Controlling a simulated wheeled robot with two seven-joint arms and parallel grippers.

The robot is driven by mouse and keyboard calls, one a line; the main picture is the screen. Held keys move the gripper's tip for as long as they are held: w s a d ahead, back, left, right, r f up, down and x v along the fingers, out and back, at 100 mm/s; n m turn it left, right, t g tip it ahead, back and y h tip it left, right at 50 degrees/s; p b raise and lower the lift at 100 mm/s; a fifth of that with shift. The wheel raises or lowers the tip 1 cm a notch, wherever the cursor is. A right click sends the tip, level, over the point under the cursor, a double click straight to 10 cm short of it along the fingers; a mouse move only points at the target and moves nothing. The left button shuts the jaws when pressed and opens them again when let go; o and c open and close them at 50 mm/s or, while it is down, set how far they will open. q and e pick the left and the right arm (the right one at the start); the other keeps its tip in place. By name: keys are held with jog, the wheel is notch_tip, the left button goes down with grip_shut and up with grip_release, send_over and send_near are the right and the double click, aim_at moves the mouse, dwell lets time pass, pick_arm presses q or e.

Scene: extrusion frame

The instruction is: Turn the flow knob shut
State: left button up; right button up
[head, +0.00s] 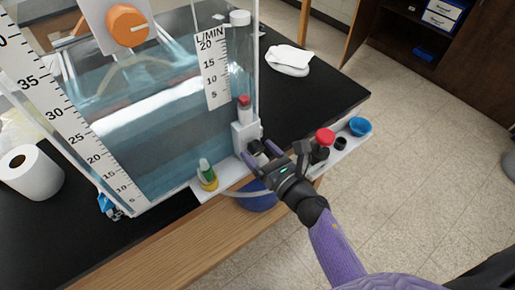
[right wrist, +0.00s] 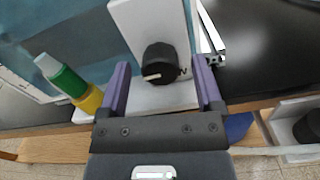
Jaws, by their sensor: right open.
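The flow knob is a black round knob (right wrist: 160,63) with a white pointer line, on a white block (right wrist: 140,20) below the L/MIN flow tube (head: 241,60). In the right wrist view its pointer points left. In the head view the knob (head: 254,146) is small and partly hidden by my gripper. My right gripper (head: 258,157) is open in front of the block. In the right wrist view its two purple fingers stand either side of the knob, with gaps, and it holds nothing. My left gripper is not in view.
A large orange knob (head: 127,25) sits on the clear water tank (head: 150,130). A paper roll (head: 30,172) stands on the black table.

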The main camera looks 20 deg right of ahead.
jog(key=shift+w+a, duration=0.1)
jog(key=shift+w, duration=0.3)
jog(key=c, duration=0.5)
grip_shut()
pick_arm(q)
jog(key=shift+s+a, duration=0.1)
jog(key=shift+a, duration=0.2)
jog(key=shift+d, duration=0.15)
